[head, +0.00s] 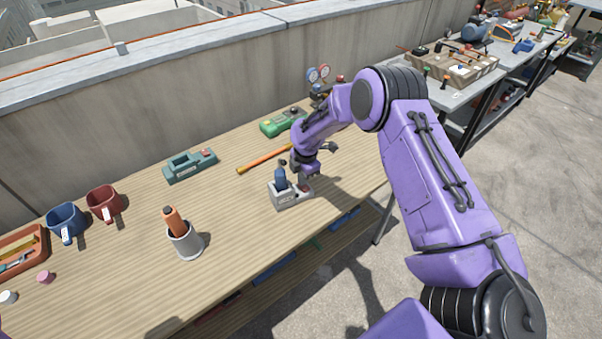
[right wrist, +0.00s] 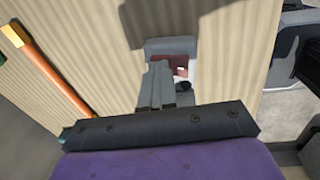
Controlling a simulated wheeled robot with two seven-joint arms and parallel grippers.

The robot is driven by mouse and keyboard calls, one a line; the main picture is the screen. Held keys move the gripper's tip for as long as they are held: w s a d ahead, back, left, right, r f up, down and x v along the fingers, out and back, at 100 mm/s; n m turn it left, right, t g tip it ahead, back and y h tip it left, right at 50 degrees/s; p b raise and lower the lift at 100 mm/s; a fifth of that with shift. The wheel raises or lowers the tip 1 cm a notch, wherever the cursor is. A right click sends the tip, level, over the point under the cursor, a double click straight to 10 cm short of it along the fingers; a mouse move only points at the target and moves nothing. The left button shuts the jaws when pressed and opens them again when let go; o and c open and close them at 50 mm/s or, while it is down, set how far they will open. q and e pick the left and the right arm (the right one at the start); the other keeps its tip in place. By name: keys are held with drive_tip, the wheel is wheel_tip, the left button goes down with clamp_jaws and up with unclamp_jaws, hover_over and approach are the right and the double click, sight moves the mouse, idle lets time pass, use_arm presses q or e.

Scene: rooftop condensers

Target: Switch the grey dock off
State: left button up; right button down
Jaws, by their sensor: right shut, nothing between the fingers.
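The grey dock (head: 291,197) stands on the wooden workbench near its front edge in the head view, with a dark blue tool (head: 280,180) upright at its left end. A small dark red part shows at the dock's right end, close under my gripper. My right gripper (head: 304,177) is shut and empty, pointing down just above that end. In the right wrist view, its closed fingers (right wrist: 160,74) reach toward a dark red part (right wrist: 172,63); they hide some of it. I cannot tell whether they touch it. My left gripper is not in view.
A teal dock (head: 190,166), a green device (head: 283,122) and a yellow-orange rod (head: 264,158) lie behind. A grey cup (head: 186,245) with an orange-handled tool stands left. Bench is clear between the grey dock and cup.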

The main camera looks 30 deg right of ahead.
drive_tip(key=shift+s+f, duration=0.1)
drive_tip(key=r+p, duration=0.1)
drive_tip(key=r, duration=0.1)
drive_tip(key=r+p, duration=0.1)
drive_tip(key=p, duration=0.1)
drive_tip(key=r+p, duration=0.1)
drive_tip(key=r, duration=0.1)
drive_tip(key=shift+w+d+r+p, duration=0.1)
drive_tip(key=shift+w+r+p, duration=0.2)
drive_tip(key=shift+w+p, duration=0.05)
drive_tip(key=shift+w+r+b, duration=0.2)
drive_tip(key=shift+r+b, duration=0.1)
drive_tip(key=shift+b, duration=0.95)
wheel_tip(320, 180, up, 8)
drive_tip(key=b, duration=0.1)
drive_tip(key=shift+w, duration=0.4)
drive_tip(key=shift+f, duration=0.1)
